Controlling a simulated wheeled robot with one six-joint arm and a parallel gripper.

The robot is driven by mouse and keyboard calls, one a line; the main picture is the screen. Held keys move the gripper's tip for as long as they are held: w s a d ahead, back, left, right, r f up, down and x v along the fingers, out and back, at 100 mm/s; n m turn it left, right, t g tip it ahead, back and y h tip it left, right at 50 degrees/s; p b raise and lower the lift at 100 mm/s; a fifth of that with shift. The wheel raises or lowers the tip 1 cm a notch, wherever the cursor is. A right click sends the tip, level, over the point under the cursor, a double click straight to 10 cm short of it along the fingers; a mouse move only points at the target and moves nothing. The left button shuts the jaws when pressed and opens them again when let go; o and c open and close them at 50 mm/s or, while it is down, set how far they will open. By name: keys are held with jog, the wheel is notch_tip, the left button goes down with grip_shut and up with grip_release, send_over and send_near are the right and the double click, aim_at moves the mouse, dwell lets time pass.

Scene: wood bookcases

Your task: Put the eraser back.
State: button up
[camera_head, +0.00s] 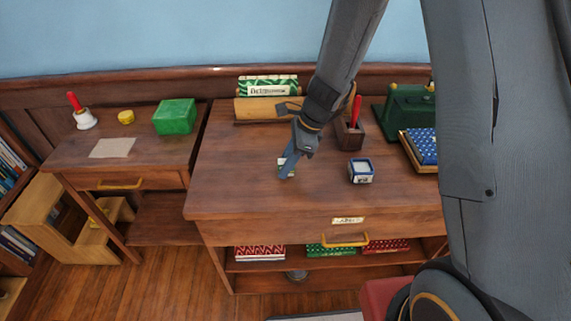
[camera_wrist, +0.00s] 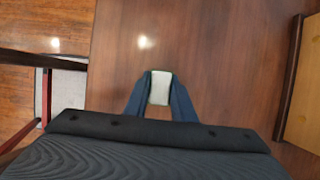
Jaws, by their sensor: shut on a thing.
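My gripper (camera_head: 288,166) is over the middle of the wooden desk (camera_head: 240,190), pointing down at its top. In the wrist view my gripper (camera_wrist: 160,92) is shut on a small whitish block, the eraser (camera_wrist: 160,87). In the head view only a small pale part of the eraser (camera_head: 281,163) shows beside the fingers. I cannot tell whether it touches the desk top.
A small white and blue box (camera_head: 361,171) stands to the right of my gripper. Behind are a dark pen holder (camera_head: 350,133) and a green-and-white box (camera_head: 268,86). A blue starred item (camera_head: 422,145) lies at right. The desk's front left is clear. A side table (camera_head: 150,146) stands left.

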jog(key=shift+f, duration=0.15)
jog(key=o, duration=1)
jog(key=shift+r, duration=0.25)
jog(key=b+v, duration=0.1)
jog(key=v, duration=1)
jog(key=s+d+n+h, duration=0.1)
jog(key=s+d+n, duration=0.2)
jog(key=s+n, duration=0.2)
jog(key=s+d+n+h, duration=0.2)
jog(key=s+d+n, duration=0.2)
jog(key=n, duration=0.3)
jog(key=s+d+n+h, duration=0.1)
jog(key=s+d+n, duration=0.2)
jog(key=s+n, duration=0.3)
jog(key=shift+d+r+n+t+h, duration=0.25)
jog(key=shift+d+n+t+h, duration=0.05)
jog(key=shift+d, duration=0.05)
